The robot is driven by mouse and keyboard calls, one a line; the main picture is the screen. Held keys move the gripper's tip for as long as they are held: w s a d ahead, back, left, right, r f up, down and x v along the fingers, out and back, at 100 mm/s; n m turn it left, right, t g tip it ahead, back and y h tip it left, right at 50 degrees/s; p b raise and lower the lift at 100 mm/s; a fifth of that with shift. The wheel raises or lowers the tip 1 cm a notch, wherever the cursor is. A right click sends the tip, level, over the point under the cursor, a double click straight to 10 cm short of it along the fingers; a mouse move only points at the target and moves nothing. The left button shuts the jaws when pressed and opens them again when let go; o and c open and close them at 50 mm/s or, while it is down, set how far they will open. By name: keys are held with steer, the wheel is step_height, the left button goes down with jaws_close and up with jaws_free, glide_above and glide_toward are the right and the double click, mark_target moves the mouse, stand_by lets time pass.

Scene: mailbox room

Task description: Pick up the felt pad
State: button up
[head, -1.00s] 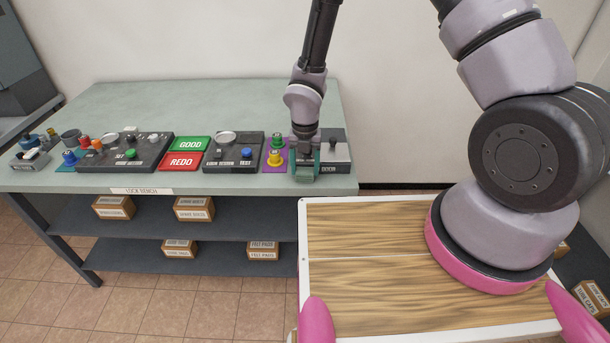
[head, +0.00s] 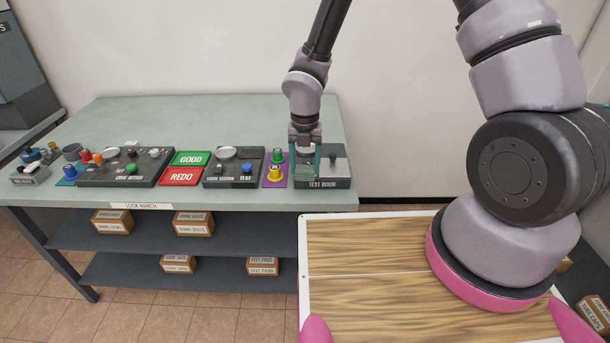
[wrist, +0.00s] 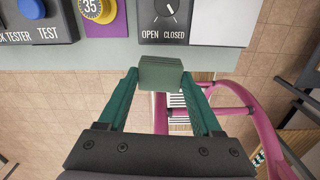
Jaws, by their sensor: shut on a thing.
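The felt pad (wrist: 161,74) is a small dark green block in the wrist view. My gripper (wrist: 160,80) is shut on it, with a teal finger at each side of the pad. In the head view my gripper (head: 305,165) is at the right end of the bench, in front of the test door box (head: 332,170). The pad is hard to make out there between the fingers. In the wrist view the pad shows near the bench's front edge, below the box's OPEN/CLOSED dial (wrist: 167,12).
The lock bench (head: 215,115) carries a purple pad with green and yellow knobs (head: 275,172), a lock tester (head: 232,168), green GOOD and red REDO plates (head: 181,177) and a larger panel (head: 125,167). Labelled boxes (head: 193,222) stand on shelves below. A wood-topped surface (head: 365,260) is nearer.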

steer(key=s, duration=1.9)
steer(key=shift+s+a, duration=0.3)
steer(key=shift+r, duration=0.1)
